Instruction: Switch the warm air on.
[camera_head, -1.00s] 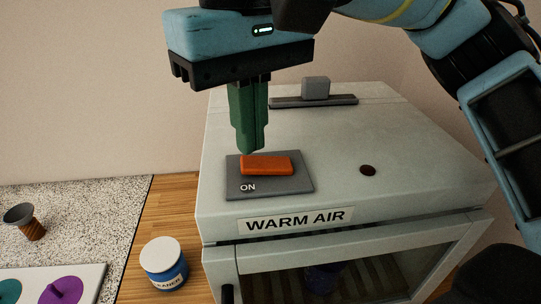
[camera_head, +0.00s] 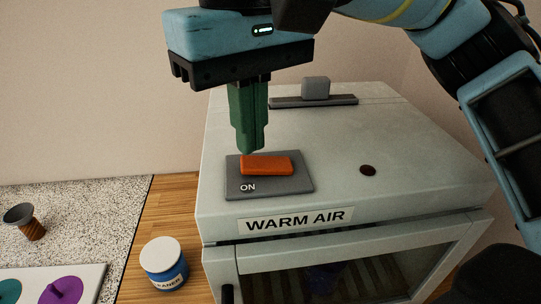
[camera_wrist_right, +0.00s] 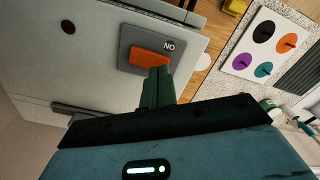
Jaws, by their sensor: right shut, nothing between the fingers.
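The warm air box (camera_head: 330,145) is a pale grey cabinet with a "WARM AIR" label (camera_head: 294,220) on its front edge. On its top, a grey plate marked "ON" (camera_head: 296,190) carries an orange rocker switch (camera_head: 270,166). My right gripper (camera_head: 250,150) is shut and empty, its green fingers pointing down at the back left end of the rocker. In the right wrist view the fingertips (camera_wrist_right: 158,72) overlap the rocker's edge (camera_wrist_right: 148,59). I cannot tell whether they touch it. My left gripper is not in view.
A grey slider block (camera_head: 315,87) on a dark rail stands at the back of the box top. A dark round spot (camera_head: 368,170) lies right of the switch. A white-lidded blue jar (camera_head: 165,266) and a funnel-like cup (camera_head: 24,220) stand left of the box.

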